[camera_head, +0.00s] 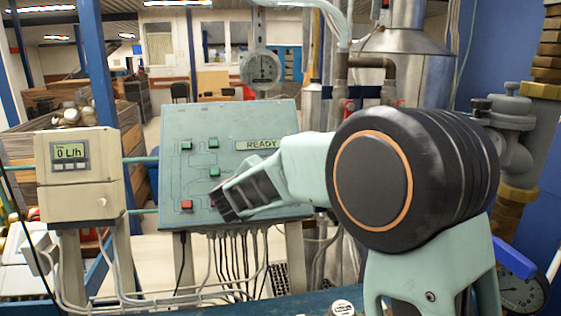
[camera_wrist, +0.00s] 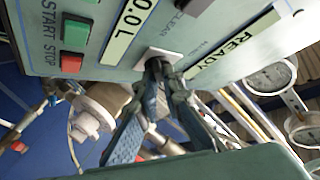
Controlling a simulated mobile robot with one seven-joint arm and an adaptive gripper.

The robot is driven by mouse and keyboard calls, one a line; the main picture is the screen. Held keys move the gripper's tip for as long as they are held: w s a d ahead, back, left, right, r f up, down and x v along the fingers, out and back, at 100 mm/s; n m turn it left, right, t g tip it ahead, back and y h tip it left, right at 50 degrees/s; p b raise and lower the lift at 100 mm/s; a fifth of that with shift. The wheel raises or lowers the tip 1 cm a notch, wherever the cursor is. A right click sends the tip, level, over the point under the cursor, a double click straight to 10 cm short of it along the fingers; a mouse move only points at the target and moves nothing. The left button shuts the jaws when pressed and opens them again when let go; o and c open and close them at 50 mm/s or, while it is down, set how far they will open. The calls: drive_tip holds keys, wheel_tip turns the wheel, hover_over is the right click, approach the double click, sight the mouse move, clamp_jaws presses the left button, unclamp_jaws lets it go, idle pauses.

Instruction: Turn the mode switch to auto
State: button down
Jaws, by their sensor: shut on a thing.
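The mode switch is a small dark knob (camera_wrist: 154,65) on a white square plate (camera_wrist: 159,54) low on the control panel's face in the wrist view. My gripper (camera_wrist: 162,72) has its fingers closed around this knob. The fingers cover much of it, so I cannot tell which position it points to. In the head view my gripper (camera_head: 220,203) is against the lower right part of the pale green control panel (camera_head: 175,125), and it hides the switch there.
A READY label (camera_head: 256,145) is on the panel. Several green buttons (camera_head: 213,143) and a red button (camera_head: 187,205) sit left of my gripper; the wrist view shows START and STOP lettering. A meter box reading 0 L/h (camera_head: 80,185) stands left. Cables (camera_head: 230,260) hang below.

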idle(0.4)
drive_tip(key=c, duration=2.1)
unclamp_jaws()
drive_tip(key=v, duration=1.2)
